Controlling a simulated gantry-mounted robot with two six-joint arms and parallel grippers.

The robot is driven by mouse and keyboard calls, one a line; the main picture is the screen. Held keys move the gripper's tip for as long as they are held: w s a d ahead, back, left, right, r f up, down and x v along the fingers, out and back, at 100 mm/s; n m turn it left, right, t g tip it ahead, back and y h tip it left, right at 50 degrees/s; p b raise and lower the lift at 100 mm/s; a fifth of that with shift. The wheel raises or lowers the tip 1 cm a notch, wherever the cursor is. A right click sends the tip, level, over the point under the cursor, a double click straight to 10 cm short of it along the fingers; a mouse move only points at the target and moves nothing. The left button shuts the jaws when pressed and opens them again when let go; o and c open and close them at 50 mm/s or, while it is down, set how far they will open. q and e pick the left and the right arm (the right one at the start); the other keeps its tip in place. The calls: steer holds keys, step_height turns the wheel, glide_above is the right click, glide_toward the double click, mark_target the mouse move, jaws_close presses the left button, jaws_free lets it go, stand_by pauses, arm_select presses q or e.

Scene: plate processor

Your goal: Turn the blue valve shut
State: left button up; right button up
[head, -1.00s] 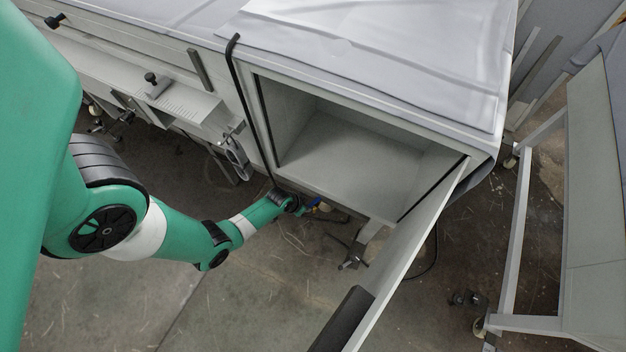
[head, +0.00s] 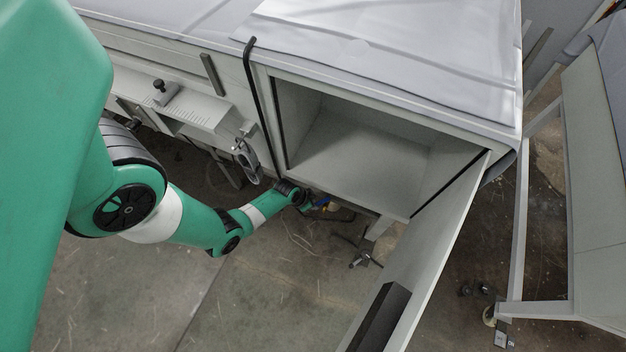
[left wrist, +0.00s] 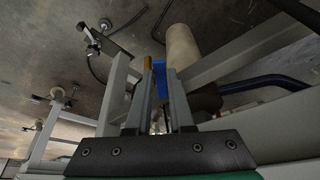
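The blue valve (head: 323,203) is a small blue handle low under the cabinet's bottom edge in the head view. My left gripper (head: 310,202) is right beside it there, small and partly merged with the handle. In the left wrist view the two fingers of the left gripper (left wrist: 160,92) stand apart, with the blue valve handle (left wrist: 160,78) between their tips. I cannot tell whether the fingers touch or grip it. A brass-coloured piece (left wrist: 147,63) shows at the left fingertip. My right gripper is not in view.
An open cabinet (head: 360,165) stands above the valve, its door (head: 425,255) swung out to the right. A pale pipe (left wrist: 182,45) and a dark blue tube (left wrist: 265,82) lie close to the gripper. Clear floor (head: 270,300) lies in front.

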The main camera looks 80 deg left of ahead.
arm_select(q)
steer(key=o, duration=0.4)
steer(key=p+v, duration=0.8)
steer(key=v, duration=0.3)
steer(key=shift+r, duration=0.25)
steer(key=shift+s, duration=0.1)
